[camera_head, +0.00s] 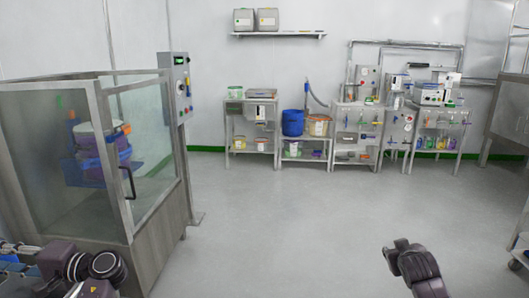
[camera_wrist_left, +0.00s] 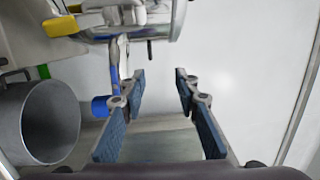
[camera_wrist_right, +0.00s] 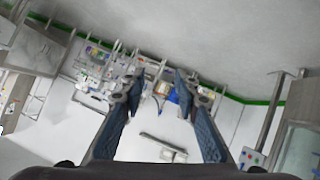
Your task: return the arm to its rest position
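My right gripper (camera_wrist_right: 160,88) is open in the right wrist view, its two blue-padded fingers apart with nothing between them. My right arm's dark end (camera_head: 405,258) shows at the lower right of the head view, above bare floor and far from the benches. My left gripper (camera_wrist_left: 160,88) is open and empty in the left wrist view, with a pale surface behind its fingers.
A glass-walled metal enclosure (camera_head: 150,190) stands close on the left, with a control panel (camera_head: 181,88) on its post. Steel benches with equipment (camera_head: 356,130) line the far wall. A metal cylinder (camera_wrist_left: 40,122) is left of the left fingers. The middle floor (camera_head: 270,220) is clear.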

